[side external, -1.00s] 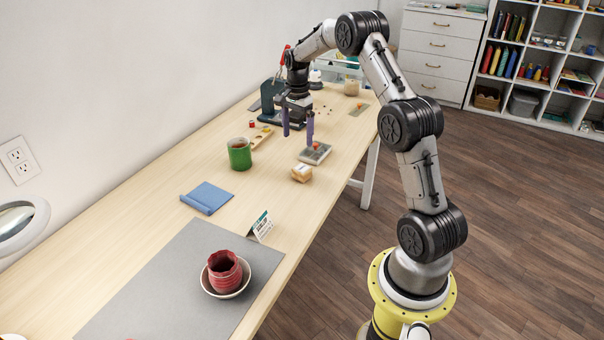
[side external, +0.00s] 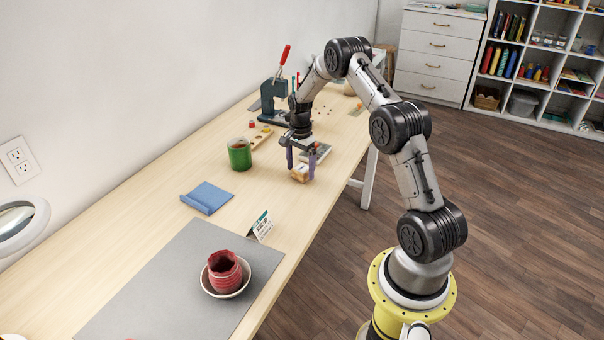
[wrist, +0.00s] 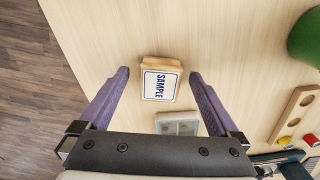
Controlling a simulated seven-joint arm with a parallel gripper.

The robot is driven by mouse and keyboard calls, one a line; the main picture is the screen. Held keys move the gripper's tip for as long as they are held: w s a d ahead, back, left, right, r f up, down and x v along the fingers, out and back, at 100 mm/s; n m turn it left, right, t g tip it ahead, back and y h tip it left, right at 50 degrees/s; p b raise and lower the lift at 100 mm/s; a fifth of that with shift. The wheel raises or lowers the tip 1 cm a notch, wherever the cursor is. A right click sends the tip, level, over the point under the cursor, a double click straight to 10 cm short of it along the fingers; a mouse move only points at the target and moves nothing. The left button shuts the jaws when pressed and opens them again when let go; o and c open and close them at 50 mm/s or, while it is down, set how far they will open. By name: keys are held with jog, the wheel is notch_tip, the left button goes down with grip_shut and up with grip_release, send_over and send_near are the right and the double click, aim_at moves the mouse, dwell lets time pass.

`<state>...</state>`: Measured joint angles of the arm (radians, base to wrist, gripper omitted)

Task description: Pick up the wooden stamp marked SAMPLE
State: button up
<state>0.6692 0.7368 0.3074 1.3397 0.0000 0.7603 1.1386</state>
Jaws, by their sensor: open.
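The wooden stamp (wrist: 161,83) with a white label reading SAMPLE lies on the table in the wrist view, between and slightly beyond my two fingertips. In the side view the stamp (side external: 300,174) shows as a small light-wood block near the table's right edge. My gripper (side external: 301,168) is open, its purple fingers pointing down on either side of the stamp. In the wrist view my gripper (wrist: 157,75) shows a gap between each finger and the stamp. I cannot tell the exact fingertip height.
A grey tray (wrist: 178,123) lies close beside the stamp. A green mug (side external: 239,154) stands to the left, and a wooden holed strip (wrist: 295,113) lies nearby. Bare table surrounds the stamp's other sides.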

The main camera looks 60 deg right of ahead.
jog(key=shift+f, duration=0.65)
jog(key=c, duration=1.5)
jog(key=shift+o, duration=0.2)
jog(key=shift+r, duration=0.1)
